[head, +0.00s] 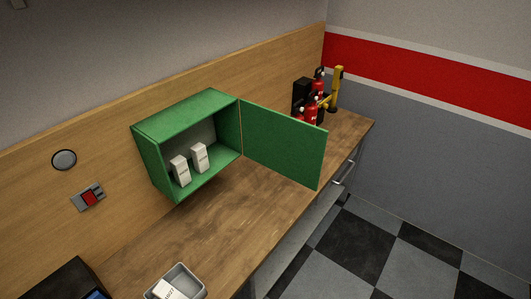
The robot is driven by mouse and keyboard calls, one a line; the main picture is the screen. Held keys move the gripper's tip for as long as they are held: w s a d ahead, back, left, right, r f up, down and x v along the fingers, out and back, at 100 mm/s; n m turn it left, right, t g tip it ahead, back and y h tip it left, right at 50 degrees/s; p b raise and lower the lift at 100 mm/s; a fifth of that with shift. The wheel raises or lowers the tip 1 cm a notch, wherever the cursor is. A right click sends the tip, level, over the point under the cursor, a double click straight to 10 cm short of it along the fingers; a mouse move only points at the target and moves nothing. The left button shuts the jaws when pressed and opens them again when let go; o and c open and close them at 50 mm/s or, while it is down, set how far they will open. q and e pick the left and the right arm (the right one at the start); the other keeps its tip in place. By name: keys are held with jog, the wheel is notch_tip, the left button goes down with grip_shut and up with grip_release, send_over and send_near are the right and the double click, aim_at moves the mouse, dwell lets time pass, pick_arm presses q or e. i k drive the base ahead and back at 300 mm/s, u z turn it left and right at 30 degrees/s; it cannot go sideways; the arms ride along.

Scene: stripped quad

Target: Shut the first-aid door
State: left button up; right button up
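The green first-aid cabinet (150,158) is on the wooden back panel, above the worktop. Its green door (283,146) stands wide open, hinged at the cabinet's right side and swung out to the right over the worktop. Two white boxes stand inside: a left one (181,171) and a right one (200,158). Neither of my grippers shows in the head view.
Red fire extinguishers (309,113) and a yellow object (336,90) stand on the worktop (228,216) behind the door. A grey bin (188,275) with a white item sits at the near edge. The worktop before the cabinet is clear.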

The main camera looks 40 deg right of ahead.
aim_at(293, 148)
jog(key=u, duration=3.05)
jog(key=k, duration=2.9)
jog(key=z, duration=2.2)
jog(key=i, duration=0.55)
jog(key=z, duration=1.05)
jog(key=k, duration=0.15)
jog(key=z, duration=0.3)
